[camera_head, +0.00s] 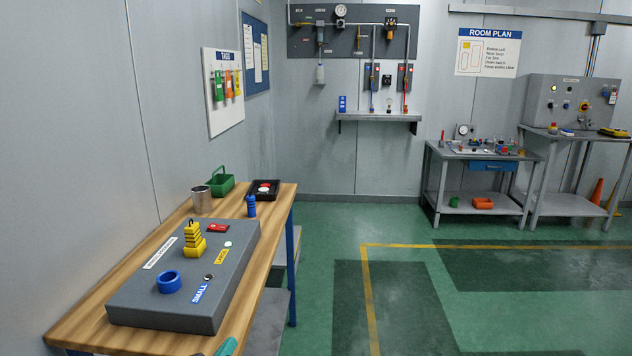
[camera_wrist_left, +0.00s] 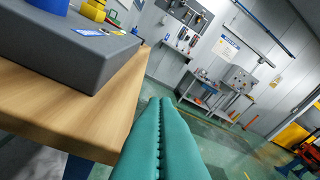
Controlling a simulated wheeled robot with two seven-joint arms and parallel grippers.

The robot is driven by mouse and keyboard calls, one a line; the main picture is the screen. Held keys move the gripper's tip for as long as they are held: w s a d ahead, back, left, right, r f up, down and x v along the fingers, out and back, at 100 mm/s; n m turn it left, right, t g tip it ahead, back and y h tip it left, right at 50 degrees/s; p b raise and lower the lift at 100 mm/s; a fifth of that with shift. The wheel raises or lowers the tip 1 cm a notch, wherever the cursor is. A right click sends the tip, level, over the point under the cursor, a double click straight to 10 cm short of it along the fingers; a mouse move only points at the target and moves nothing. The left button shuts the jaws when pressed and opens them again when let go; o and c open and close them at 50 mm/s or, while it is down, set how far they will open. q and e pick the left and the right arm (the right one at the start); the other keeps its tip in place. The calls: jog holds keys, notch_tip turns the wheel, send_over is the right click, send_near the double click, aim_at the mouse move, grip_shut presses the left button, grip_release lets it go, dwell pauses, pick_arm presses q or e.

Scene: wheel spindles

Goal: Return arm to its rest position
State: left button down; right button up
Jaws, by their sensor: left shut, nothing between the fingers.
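My left gripper's teal fingers (camera_wrist_left: 160,103) are shut and empty in the left wrist view, with a seam between them. They are beside the front right edge of the wooden table, apart from the things on it. In the head view only a small teal tip of the left gripper (camera_head: 228,347) shows at the bottom edge. The grey spindle block (camera_head: 180,308) lies on the table and carries a blue ring (camera_head: 169,282) and a yellow stepped piece (camera_head: 194,245). My right gripper is in neither view.
The wooden table (camera_head: 85,316) also holds a metal cup (camera_head: 202,200), a green basket (camera_head: 221,182), a black tray (camera_head: 278,190) and a blue bottle-like item (camera_head: 251,206). Open green floor (camera_head: 330,221) lies right of the table. Grey benches (camera_head: 480,205) stand at the far wall.

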pick_arm(q)
jog(key=s+a+f+m+g+y, duration=0.25)
jog(key=s+f+g, duration=0.45)
jog(key=s, duration=0.7)
jog(key=s+a+f+m+g+y, duration=0.1)
jog(key=s+a+f+m+g, duration=0.3)
jog(key=s+f, duration=0.75)
jog(key=s+d+f+g, duration=0.1)
jog(key=s+f, duration=0.2)
jog(key=f, duration=1)
jog(key=s+d+f+g, duration=0.1)
jog(key=s+f+g, duration=0.1)
jog(key=f, duration=1)
jog(key=s+a+f, duration=0.2)
jog(key=s+f, duration=1.2)
jog(key=s, duration=0.1)
jog(key=shift+s+a+g, duration=0.3)
jog(key=shift+g, duration=0.1)
jog(key=shift+s+f+n, duration=0.1)
jog(key=shift+n, duration=0.15)
